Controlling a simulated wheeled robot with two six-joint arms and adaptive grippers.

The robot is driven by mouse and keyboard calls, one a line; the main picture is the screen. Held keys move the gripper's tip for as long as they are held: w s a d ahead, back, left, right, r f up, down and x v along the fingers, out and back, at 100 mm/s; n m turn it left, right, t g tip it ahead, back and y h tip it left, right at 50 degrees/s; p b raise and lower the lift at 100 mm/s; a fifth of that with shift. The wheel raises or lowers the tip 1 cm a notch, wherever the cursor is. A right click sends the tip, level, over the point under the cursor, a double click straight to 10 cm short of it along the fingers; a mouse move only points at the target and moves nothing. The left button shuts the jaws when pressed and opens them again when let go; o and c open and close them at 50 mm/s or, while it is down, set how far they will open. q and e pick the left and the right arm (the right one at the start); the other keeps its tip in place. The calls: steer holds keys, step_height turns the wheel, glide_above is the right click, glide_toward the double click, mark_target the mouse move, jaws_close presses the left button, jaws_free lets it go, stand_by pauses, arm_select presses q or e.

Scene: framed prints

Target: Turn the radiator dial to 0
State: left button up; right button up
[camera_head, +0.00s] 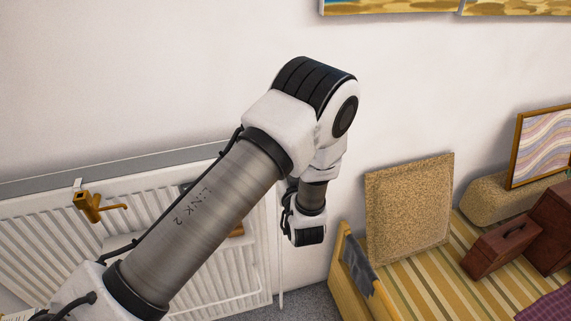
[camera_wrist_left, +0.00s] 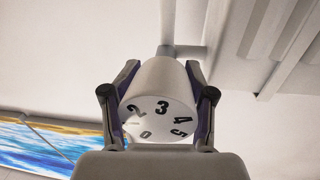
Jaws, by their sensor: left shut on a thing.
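The radiator dial (camera_wrist_left: 158,78) is a white knob with black numerals on its end face, seen in the left wrist view. The 3 is at the top, the 2 upper left, the 4 and 5 on the right, and the 0 at the bottom. My left gripper (camera_wrist_left: 160,94) is shut on the dial, one finger on each side. In the head view my left arm crosses the white radiator (camera_head: 35,250), and the dial and my left fingertips are hidden. My right gripper is not in view.
A grey pipe (camera_wrist_left: 184,52) meets the dial. A brass-coloured fitting (camera_head: 87,205) hangs on the radiator's front. To the right, a striped surface (camera_head: 420,285) holds a cork-like panel (camera_head: 408,205), brown cases (camera_head: 500,248) and a framed print (camera_head: 543,145).

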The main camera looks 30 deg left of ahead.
arm_select(q)
steer(key=n+b, duration=0.4)
steer(key=b, duration=0.1)
steer(key=shift+f, duration=0.2)
steer(key=shift+r+n+y+b, duration=0.25)
steer(key=shift+n+y+b, duration=0.05)
steer(key=shift+n+b, duration=1.25)
steer(key=o, duration=1.1)
steer(key=shift+o, duration=0.2)
steer(key=shift+r, duration=0.1)
